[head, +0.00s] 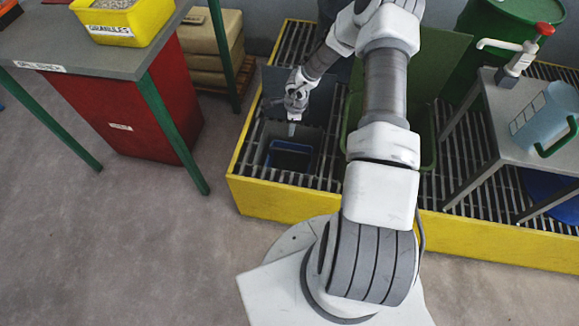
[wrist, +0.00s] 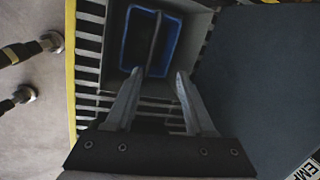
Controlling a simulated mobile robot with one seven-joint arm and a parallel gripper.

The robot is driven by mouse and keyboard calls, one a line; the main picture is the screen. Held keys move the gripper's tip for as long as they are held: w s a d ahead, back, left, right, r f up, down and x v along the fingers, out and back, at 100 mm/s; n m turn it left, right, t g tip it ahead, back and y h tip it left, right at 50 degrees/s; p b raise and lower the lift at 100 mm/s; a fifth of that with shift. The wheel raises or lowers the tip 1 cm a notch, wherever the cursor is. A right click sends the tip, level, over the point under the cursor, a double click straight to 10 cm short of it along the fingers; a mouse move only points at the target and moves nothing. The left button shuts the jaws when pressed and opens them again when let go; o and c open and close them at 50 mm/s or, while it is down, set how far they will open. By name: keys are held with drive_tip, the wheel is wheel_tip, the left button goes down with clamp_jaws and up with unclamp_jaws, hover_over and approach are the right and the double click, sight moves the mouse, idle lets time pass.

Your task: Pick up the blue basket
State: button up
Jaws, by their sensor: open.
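The blue basket (head: 289,156) sits inside a grey open-topped bin on the slatted platform, left of my arm in the head view. In the wrist view the basket (wrist: 171,60) shows a bright blue rim, a dark inside and a dark bar across its middle. My gripper (head: 292,128) is above the back edge of the bin, pointing down. In the wrist view its two fingers (wrist: 157,88) are apart with nothing between them, and the basket lies beyond the fingertips. The gripper is not touching the basket.
The grey bin (wrist: 113,50) walls the basket in closely. A dark raised lid (head: 310,98) stands behind it. A green bin (head: 428,140) is right of my arm. The yellow-edged platform (head: 290,200) borders the floor. A workbench (head: 95,60) stands left, a small table (head: 480,115) right.

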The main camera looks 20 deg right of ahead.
drive_tip(key=b, duration=0.1)
approach(290, 151)
drive_tip(key=shift+m+g, duration=0.3)
drive_tip(key=shift+w+a+f+b, duration=0.1)
drive_tip(key=shift+w+f+b, duration=0.3)
drive_tip(key=shift+f+b, duration=1.05)
drive_tip(key=shift+w+f+b, duration=0.45)
drive_tip(key=shift+f+b, duration=0.5)
drive_tip(key=shift+f, duration=1.05)
drive_tip(key=shift+w+a+f+b, duration=0.1)
drive_tip(key=shift+w+f+b, duration=0.3)
drive_tip(key=shift+f+b, duration=1.05)
drive_tip(key=shift+d+f+p, duration=0.1)
drive_tip(key=shift+f+p, duration=0.1)
drive_tip(key=shift+p, duration=0.1)
clamp_jaws()
